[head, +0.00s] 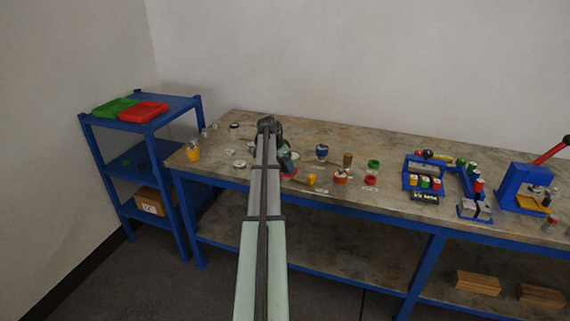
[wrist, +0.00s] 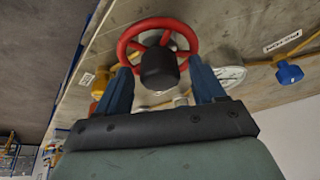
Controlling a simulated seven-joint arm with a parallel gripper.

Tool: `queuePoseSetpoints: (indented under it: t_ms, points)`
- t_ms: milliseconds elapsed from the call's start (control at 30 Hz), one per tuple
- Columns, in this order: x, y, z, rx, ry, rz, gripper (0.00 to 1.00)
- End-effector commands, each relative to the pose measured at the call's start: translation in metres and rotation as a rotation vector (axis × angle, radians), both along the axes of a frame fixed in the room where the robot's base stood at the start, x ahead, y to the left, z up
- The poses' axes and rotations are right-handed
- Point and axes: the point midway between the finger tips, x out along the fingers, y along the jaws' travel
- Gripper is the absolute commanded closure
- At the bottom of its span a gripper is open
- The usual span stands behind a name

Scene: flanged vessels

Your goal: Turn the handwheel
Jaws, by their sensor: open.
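The handwheel is a red ring with spokes and a dark hub. In the wrist view the red handwheel (wrist: 131,38) sits at upper middle, just past my fingertips. My gripper (wrist: 160,70) has two blue fingers set wide apart, one on each side of the dark hub. I cannot tell whether the fingers touch the rim. In the head view my gripper (head: 284,160) is over the left part of the workbench, and my own arm hides most of the wheel. A bit of red rim (head: 290,174) shows beside the gripper.
The workbench (head: 225,180) carries several small parts. A yellow cup (head: 193,153) is at its left end. A blue press (head: 522,190) is far right. A blue shelf (head: 150,165) stands left.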

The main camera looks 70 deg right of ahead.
Motion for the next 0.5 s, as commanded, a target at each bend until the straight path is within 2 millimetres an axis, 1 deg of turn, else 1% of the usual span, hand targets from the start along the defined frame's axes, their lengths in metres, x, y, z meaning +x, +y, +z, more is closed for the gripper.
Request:
queuePoseSetpoints:
  t_ms: [233,500]
  points:
    - [-0.0001,-0.0002,-0.0002,0.0,0.0,0.0,0.31]
    - [-0.0001,-0.0001,-0.0001,0.0,0.0,0.0,0.57]
